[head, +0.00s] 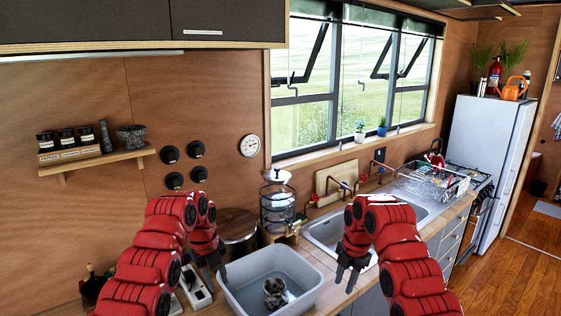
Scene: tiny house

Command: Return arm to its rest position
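Both of my red arms reach in from the bottom and bend down over the counter. My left gripper (214,274) hangs at the left rim of a grey tub (243,300), with its dark fingers apart and nothing seen between them. My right gripper (346,277) hangs to the right of the tub, in front of the sink (325,236), with its fingers apart and empty. A small dark and pale object (276,293) sits inside the tub; what it is cannot be told. Neither gripper touches it.
A glass dispenser (277,206) stands behind the tub, beside a round wooden-topped container (236,223). A dish rack (433,180) is right of the sink. A spice shelf (100,160) and dark cabinets (85,20) are on the left wall. Open floor (510,280) lies at the right.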

